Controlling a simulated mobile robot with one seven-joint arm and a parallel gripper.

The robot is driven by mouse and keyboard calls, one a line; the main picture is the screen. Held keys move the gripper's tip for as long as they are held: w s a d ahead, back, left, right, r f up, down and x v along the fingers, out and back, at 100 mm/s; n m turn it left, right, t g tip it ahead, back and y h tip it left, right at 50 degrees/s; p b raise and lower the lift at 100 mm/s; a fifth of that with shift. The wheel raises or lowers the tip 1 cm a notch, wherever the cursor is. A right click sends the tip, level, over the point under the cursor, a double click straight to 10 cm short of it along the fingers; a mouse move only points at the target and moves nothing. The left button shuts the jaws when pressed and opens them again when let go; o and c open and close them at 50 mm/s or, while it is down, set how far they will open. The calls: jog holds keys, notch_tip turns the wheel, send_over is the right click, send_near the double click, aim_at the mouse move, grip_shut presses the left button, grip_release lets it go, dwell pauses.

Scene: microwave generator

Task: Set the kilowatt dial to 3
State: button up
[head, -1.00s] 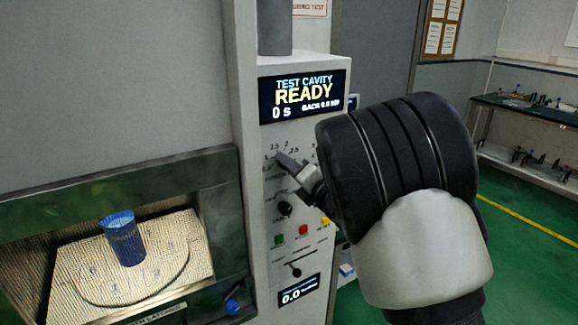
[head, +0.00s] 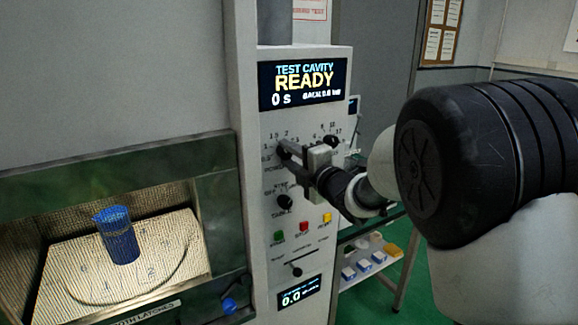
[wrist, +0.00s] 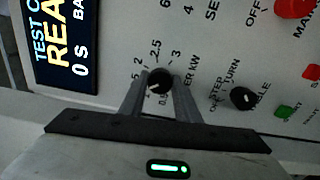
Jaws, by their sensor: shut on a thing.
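The kilowatt dial (wrist: 157,82) is a black round knob on the pale control panel. In the wrist view it sits between my two fingertips, with printed numbers including 2, 2.5 and 3 around it. A small light mark shows on the knob's lower left side in that view, away from the 3. My gripper (wrist: 158,90) is shut on the knob. In the head view my gripper (head: 284,150) reaches the panel from the right and hides most of the dial.
The display (head: 303,84) above reads READY and 0 s. A black turntable knob (head: 285,202) and green (head: 279,236), red (head: 303,226) and yellow (head: 327,217) buttons lie below. A blue cup (head: 118,237) stands in the lit cavity at left.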

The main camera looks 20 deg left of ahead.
jog(key=m+b, duration=0.2)
jog(key=m, duration=0.1)
jog(key=shift+f+m, duration=0.1)
jog(key=shift+m, duration=0.3)
jog(key=m, duration=0.3)
jog(key=shift+m, duration=0.3)
jog(key=m, duration=0.3)
jog(key=shift+m, duration=0.3)
jog(key=m, duration=0.4)
jog(key=shift+m+p, duration=0.3)
jog(key=shift+p, duration=0.1)
jog(key=m+p, duration=0.1)
jog(key=m, duration=0.2)
jog(key=shift+m, duration=0.3)
jog(key=m+p, duration=0.2)
jog(key=m, duration=0.1)
jog(key=shift+m, duration=0.3)
jog(key=m+p, duration=0.1)
jog(key=m, duration=0.2)
jog(key=shift+m+p, duration=0.95)
jog(key=shift+m, duration=0.85)
